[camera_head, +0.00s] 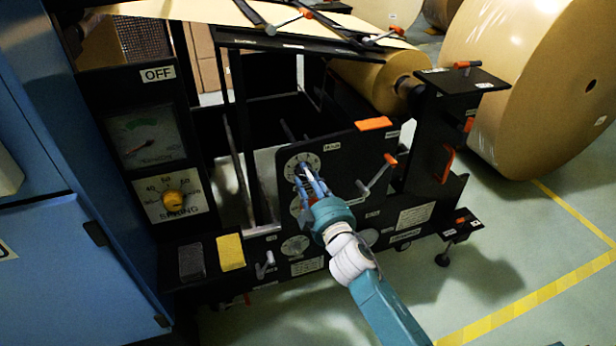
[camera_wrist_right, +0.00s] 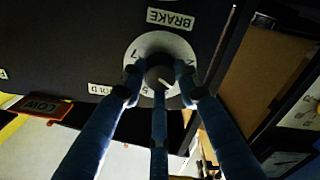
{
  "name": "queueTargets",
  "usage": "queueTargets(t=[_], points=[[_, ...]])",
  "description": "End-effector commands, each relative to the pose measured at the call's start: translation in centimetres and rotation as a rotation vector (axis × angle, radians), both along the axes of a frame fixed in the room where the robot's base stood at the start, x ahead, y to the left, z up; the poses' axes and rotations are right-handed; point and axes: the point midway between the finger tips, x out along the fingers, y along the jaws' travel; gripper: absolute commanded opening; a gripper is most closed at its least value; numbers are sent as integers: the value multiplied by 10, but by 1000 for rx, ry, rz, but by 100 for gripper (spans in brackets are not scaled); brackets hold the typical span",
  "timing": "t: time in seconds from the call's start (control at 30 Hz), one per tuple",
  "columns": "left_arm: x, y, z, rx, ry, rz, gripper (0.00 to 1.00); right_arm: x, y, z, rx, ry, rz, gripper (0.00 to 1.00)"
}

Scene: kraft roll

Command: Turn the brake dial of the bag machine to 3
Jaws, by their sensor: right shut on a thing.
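The bag machine's black side panel (camera_head: 345,160) carries a round pale dial plate (camera_head: 297,160) beside a small label. In the right wrist view the brake dial (camera_wrist_right: 160,42) shows under an upside-down "BRAKE" label (camera_wrist_right: 170,18), with a few numerals around its rim. My right gripper (camera_head: 308,178) reaches the upper dial from the front. In the wrist view its blue fingers (camera_wrist_right: 160,88) are closed around the dark centre knob (camera_wrist_right: 163,75). The knob has a light mark, but I cannot tell which number it points to. My left gripper is not in view.
Below sit another dial (camera_head: 295,245) and a small lever (camera_head: 265,264). An orange-tipped lever (camera_head: 378,172) stands right of my gripper. A large kraft roll (camera_head: 530,80) stands behind right. Floor at front right is clear.

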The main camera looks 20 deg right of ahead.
Motion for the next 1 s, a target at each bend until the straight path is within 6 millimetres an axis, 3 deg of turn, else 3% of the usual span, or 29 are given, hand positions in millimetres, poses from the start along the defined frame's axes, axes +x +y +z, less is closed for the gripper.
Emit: queueTargets(t=[0.73, 0.77, 0.8, 0.83, 1.0], points=[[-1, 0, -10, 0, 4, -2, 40, 0, 0, -2, -92, 0, 0, 5], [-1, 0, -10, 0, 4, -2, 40, 0, 0, -2, -92, 0, 0, 37], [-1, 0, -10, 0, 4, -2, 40, 0, 0, -2, -92, 0, 0, 45], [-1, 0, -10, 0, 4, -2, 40, 0, 0, -2, -92, 0, 0, 50], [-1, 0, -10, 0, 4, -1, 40, 0, 0, -1, -92, -2, 0, 50]])
